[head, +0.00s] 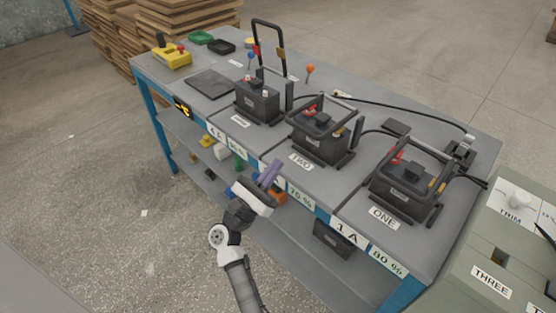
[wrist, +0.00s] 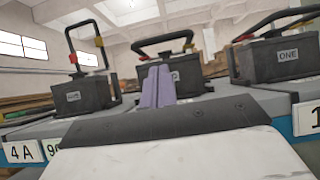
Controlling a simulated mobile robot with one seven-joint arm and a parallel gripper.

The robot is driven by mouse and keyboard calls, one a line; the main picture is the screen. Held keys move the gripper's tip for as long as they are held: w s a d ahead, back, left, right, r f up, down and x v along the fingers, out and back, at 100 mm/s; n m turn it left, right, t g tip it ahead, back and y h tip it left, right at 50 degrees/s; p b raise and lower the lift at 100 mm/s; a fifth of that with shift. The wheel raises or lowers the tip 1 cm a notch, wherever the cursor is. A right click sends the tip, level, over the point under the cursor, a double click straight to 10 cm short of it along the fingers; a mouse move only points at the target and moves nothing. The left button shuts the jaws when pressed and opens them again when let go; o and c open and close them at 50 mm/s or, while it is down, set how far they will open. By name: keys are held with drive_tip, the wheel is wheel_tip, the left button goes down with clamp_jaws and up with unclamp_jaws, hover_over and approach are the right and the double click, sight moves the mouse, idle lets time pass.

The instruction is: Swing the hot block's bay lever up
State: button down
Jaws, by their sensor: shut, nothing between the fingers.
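Three dark battery blocks stand in a row on the bench: a left one (head: 259,102), a middle one (head: 319,138) behind the label TWO, and a right one (head: 402,185) behind the label ONE. The left bay's lever (head: 269,22) stands upright. The middle lever (wrist: 164,40) and right lever (wrist: 274,20) lie low over their blocks. The pictures do not show clearly which block is hot. My gripper (head: 269,173), with purple fingers, is shut and empty, off the bench's front edge. In the wrist view the fingers (wrist: 158,87) cover part of the middle block.
A small lit display (head: 183,107) is on the bench's front left. A yellow control box (head: 172,57) and green tray (head: 201,37) sit at the far left. Black cables run behind the blocks. A grey-green panel (head: 470,255) stands at the right. Loose items lie on the lower shelf.

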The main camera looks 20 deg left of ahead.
drive_tip(key=p+x, duration=0.2)
drive_tip(key=x, duration=0.5)
drive_tip(key=shift+r+p, duration=0.2)
drive_tip(key=shift+p, duration=0.2)
drive_tip(key=shift+w+d+r, duration=0.15)
drive_tip(key=shift+w, duration=0.3)
